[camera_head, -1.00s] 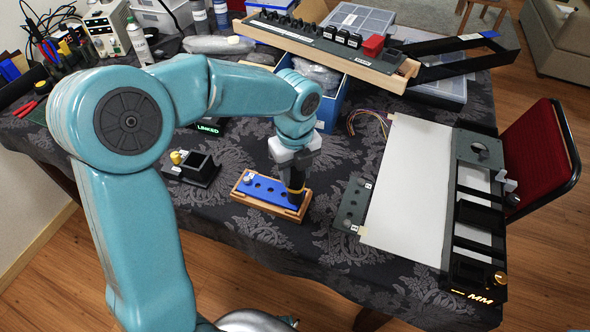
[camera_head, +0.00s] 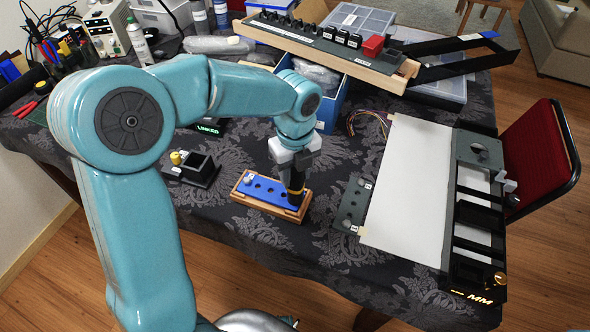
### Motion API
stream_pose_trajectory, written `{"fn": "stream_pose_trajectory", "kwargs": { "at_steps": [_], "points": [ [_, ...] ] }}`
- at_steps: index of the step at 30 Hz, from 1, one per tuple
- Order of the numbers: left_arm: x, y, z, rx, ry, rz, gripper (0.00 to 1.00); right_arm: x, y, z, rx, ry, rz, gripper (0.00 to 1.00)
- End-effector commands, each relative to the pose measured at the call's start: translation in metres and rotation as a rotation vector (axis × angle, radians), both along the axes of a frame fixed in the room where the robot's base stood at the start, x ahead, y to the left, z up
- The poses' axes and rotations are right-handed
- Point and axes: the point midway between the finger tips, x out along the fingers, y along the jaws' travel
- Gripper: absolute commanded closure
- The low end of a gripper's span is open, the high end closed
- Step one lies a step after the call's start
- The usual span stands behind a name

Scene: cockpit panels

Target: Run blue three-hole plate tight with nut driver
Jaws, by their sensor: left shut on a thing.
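The blue three-hole plate (camera_head: 262,190) lies in a small wooden frame (camera_head: 268,210) near the middle of the table. A small light-coloured fastener stands at its left end, and dark holes show along its length. My left gripper (camera_head: 296,172) points down over the plate's right end. It is shut on the nut driver (camera_head: 295,190), a dark tool with a yellow band, held upright with its lower end at the plate. Whether its tip sits on a nut is hidden. My right gripper does not show.
A black block holder with a yellow knob (camera_head: 192,168) stands left of the frame. A grey plate with holes (camera_head: 353,204) and a white sheet (camera_head: 408,185) lie to the right. A blue bin (camera_head: 330,108) and a wooden rack (camera_head: 330,56) stand behind.

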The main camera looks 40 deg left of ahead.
Motion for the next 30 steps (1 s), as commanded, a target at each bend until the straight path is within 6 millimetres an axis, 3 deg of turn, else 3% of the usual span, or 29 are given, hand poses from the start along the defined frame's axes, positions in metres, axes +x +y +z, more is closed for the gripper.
{"fn": "stream_pose_trajectory", "kwargs": {
  "at_steps": [19,30],
  "points": [
    [0.001,0.0,0.047,0.001,-0.005,0.001,0.9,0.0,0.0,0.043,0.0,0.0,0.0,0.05],
    [0.001,0.0,0.049,0.001,-0.005,0.002,0.9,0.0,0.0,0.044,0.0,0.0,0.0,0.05]
  ]
}}
